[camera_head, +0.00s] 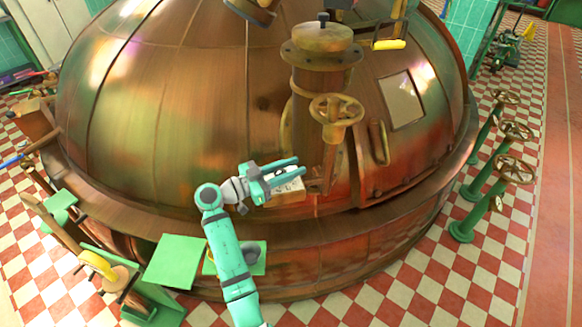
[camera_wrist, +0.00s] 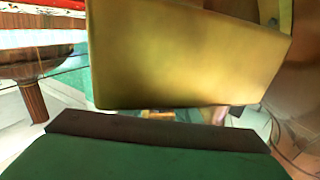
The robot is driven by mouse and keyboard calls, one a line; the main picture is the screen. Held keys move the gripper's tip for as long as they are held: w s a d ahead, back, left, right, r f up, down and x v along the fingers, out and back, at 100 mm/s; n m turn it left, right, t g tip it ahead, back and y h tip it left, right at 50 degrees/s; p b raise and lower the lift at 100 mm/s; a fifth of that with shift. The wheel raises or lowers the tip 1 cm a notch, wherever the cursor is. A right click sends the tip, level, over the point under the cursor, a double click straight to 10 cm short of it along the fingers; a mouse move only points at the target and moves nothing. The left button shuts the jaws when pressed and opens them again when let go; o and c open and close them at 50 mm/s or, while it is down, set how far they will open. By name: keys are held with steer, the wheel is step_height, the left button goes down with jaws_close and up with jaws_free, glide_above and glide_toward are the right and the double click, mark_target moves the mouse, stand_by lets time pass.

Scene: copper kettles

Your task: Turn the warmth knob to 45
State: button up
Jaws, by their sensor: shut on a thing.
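My gripper (camera_head: 290,178) is at the front of the large copper kettle (camera_head: 190,110), just left of the brass handwheel column. Its teal fingers are shut on a small part at the kettle's side. In the wrist view a smooth brass-coloured block (camera_wrist: 185,55) fills the upper middle, above the dark pad of one finger; I take it to be the warmth knob. A pale plate with dark marks (camera_head: 291,187) shows by the fingers in the head view. Its marks are too small to read, and the fingers hide most of the knob, so its setting cannot be told.
A brass handwheel (camera_head: 336,110) stands close to the right of my gripper, with a handle (camera_head: 379,143) beyond it. Green valve posts (camera_head: 482,150) stand on the chequered floor at right. A green panel (camera_head: 173,262) is at lower left.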

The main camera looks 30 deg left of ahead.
steer(key=shift+f, duration=0.15)
steer(key=o, duration=1)
steer(key=shift+o, duration=0.2)
steer(key=v, duration=1)
steer(key=shift+s+a, duration=0.25)
steer(key=shift+s, duration=0.1)
